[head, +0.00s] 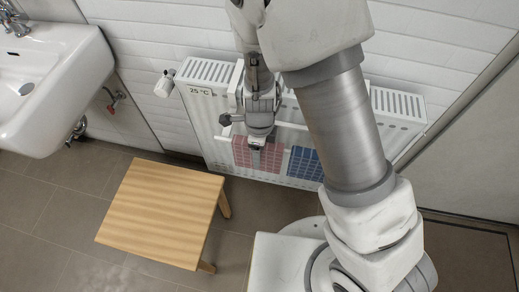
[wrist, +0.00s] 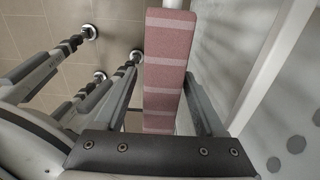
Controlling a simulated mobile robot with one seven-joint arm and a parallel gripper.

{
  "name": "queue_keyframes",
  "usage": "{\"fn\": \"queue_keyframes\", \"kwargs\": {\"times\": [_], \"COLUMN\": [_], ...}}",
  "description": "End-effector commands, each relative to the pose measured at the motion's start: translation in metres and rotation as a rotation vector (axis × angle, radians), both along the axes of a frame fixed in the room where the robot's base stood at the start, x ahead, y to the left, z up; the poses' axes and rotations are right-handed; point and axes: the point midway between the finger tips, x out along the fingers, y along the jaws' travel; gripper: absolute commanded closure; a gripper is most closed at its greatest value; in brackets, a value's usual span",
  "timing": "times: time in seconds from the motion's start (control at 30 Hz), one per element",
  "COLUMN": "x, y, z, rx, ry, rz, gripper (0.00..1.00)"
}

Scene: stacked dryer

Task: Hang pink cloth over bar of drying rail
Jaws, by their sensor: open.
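The pink cloth (head: 241,150) hangs at the front of the white radiator, with a checked pattern. In the wrist view the pink cloth (wrist: 167,60) lies as a long folded strip over a pale bar (wrist: 172,4), whose end shows beyond it. My gripper (head: 256,158) points down in front of the cloth in the head view and hides part of it. In the wrist view my gripper (wrist: 161,78) is open, with one finger on each side of the cloth and gaps showing. The drying rail is largely hidden by the cloths and my arm.
A blue checked cloth (head: 305,164) hangs to the right of the pink one. The radiator (head: 208,100) stands against the white wall. A wooden stool (head: 160,212) stands at front left, and a sink (head: 50,75) is at upper left. Tiled floor is clear around the stool.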

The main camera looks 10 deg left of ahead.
Motion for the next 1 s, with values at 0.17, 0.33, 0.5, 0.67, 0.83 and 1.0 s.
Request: {"fn": "queue_keyframes", "kwargs": {"times": [0.17, 0.33, 0.5, 0.67, 0.83, 1.0], "x": [0.000, 0.000, 0.000, 0.000, 0.000, 0.000], "y": [0.000, 0.001, 0.001, 0.001, 0.001, 0.000], "z": [0.010, 0.044, 0.088, 0.126, 0.156, 0.172], "rx": [0.000, 0.002, 0.003, 0.003, 0.002, 0.001], "ry": [0.000, -0.003, -0.003, -0.003, -0.002, -0.001], "rz": [0.001, 0.002, 0.002, 0.002, 0.002, 0.001], "gripper": [0.28, 0.28, 0.28, 0.28, 0.28, 0.28]}}
